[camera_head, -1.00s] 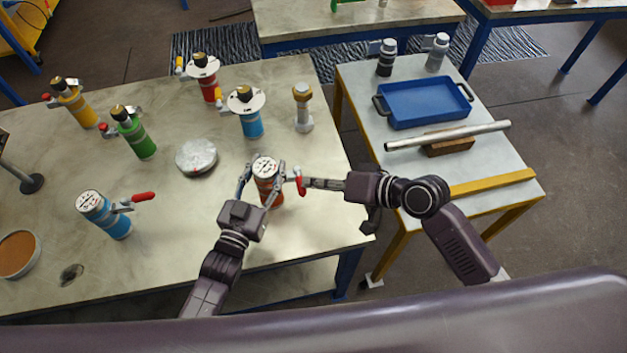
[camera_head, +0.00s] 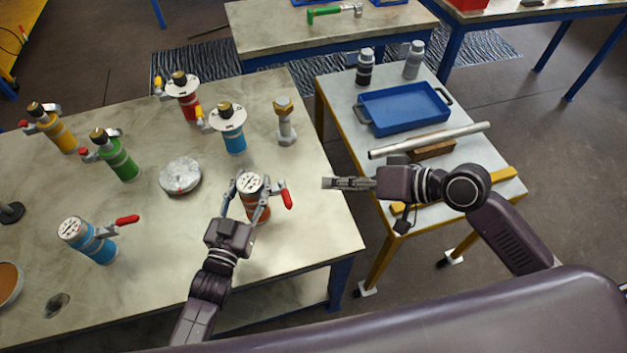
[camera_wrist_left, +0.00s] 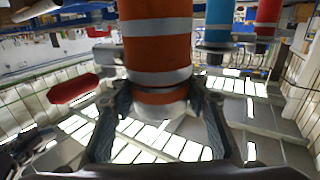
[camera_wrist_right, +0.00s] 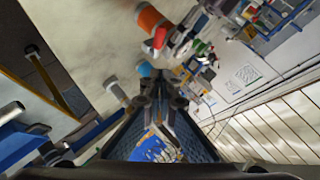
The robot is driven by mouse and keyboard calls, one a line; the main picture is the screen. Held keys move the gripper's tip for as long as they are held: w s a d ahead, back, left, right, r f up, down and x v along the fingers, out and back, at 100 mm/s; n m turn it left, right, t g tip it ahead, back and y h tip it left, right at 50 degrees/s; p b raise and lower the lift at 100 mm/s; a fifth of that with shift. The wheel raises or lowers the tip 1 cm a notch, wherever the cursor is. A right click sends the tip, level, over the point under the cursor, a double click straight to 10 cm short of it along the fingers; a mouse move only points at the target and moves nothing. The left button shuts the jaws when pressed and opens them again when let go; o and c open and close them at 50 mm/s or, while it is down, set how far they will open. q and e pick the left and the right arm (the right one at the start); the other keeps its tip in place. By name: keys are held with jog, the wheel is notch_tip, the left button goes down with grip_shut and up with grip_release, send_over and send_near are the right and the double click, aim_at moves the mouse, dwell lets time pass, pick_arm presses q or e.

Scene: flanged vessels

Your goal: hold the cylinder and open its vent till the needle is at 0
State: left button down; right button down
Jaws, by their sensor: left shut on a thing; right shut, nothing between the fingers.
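The orange cylinder (camera_head: 254,207) stands near the table's right front edge, with a round white gauge (camera_head: 251,183) on top. Its needle is too small to read. A red vent lever (camera_head: 286,199) sticks out on its right side, pointing down and to the right. My left gripper (camera_head: 247,197) is shut on the cylinder, one finger on each side; the left wrist view shows its orange and grey bands (camera_wrist_left: 157,45) and the red lever (camera_wrist_left: 72,88). My right gripper (camera_head: 328,183) is shut and empty, a short gap right of the lever.
A blue cylinder (camera_head: 85,238) with a red lever stands at the left. Green (camera_head: 118,160), yellow (camera_head: 57,132), red (camera_head: 183,98) and another blue cylinder (camera_head: 234,138) stand behind. A round metal flange (camera_head: 180,176) lies between. The side table holds a blue tray (camera_head: 402,108) and a pipe (camera_head: 430,140).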

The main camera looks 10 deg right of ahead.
jog(key=v, duration=0.3)
jog(key=m+t+h, duration=0.2)
send_near(288, 193)
jog(key=shift+d+x, duration=0.2)
jog(key=shift+x, duration=2.85)
jog(key=shift+w, duration=0.15)
